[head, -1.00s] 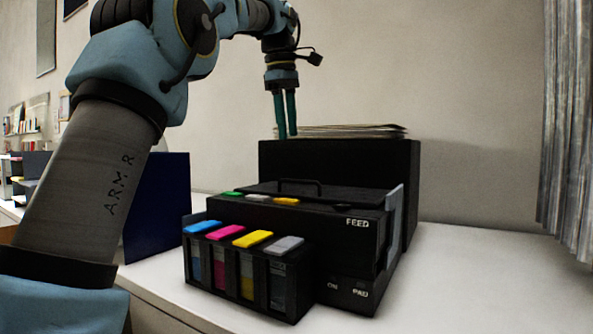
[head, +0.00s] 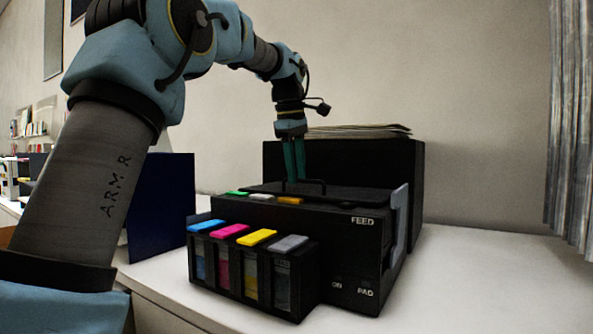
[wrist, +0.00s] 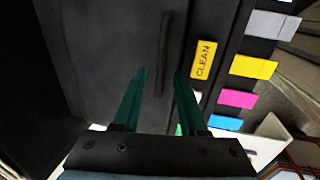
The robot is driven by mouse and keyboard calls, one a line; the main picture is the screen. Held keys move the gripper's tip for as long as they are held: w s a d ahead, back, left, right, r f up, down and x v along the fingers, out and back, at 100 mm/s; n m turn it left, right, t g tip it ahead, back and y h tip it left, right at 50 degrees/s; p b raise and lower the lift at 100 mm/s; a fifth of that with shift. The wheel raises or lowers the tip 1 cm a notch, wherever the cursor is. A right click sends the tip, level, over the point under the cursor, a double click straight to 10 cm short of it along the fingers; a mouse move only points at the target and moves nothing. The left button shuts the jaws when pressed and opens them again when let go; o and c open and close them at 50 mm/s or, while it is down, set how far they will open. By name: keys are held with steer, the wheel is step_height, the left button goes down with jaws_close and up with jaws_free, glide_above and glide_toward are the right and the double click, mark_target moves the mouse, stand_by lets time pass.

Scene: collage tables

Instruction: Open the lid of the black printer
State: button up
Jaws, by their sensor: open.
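The black printer (head: 300,216) stands on a white table, with ink tanks on its front left. Its lid (head: 350,193) lies flat on top and looks shut. A thin black bar handle (head: 318,184) rises from the lid; it also shows in the wrist view (wrist: 165,55). My gripper (head: 294,178) points down over the lid, its green fingers at the handle's left end. In the wrist view my gripper (wrist: 160,75) is open, and the handle lies between the lines of the two fingers. I cannot tell whether the fingertips touch the lid.
A tall black block (head: 400,165) with a stack of papers (head: 358,131) on it stands behind the lid. A dark blue panel (head: 165,205) stands to the left. The white table (head: 470,285) is clear on the right, near a grey curtain (head: 570,130).

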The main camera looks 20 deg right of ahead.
steer(key=shift+c, duration=0.2)
jaws_close()
stand_by(1.1)
